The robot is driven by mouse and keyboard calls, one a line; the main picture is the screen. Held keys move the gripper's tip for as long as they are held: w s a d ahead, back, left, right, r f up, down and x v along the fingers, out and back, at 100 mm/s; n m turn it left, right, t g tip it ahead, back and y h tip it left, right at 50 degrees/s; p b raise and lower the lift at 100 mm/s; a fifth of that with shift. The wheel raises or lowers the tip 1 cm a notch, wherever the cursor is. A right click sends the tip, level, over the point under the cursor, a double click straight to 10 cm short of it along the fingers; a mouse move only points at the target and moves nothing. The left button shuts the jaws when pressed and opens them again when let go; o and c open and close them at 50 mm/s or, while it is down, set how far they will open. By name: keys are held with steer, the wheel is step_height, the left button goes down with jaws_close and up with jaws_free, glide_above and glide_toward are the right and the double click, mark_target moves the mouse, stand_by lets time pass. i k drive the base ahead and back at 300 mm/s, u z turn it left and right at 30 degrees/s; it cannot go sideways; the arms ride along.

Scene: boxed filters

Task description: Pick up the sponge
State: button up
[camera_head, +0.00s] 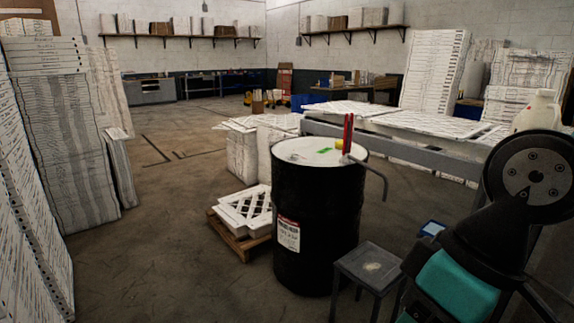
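A black drum (315,225) stands upright in the middle of the camera_head view. On its pale top lie a small flat green patch (324,150) and a small yellow piece (339,144). Either could be the sponge; they are too small to tell. The yellow piece sits just left of an upright red object (348,133). Part of my black and teal arm shows at the lower right, well to the right of the drum. My gripper is not in view.
A grey bent bar (378,168) juts out at the drum's right edge. A small grey stool (371,268) stands right of the drum. A wooden pallet (235,240) with white filters lies behind left. Tall filter stacks (60,130) line the left; the floor between is clear.

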mark_target(338, 145)
steer(key=u, duration=0.6)
steer(key=i, duration=1.35)
steer(key=u, duration=0.5)
steer(key=i, duration=1.8)
steer(key=z, duration=0.65)
steer(key=i, duration=0.9)
steer(key=z, duration=1.4)
steer(key=i, duration=0.7)
steer(key=z, duration=0.5)
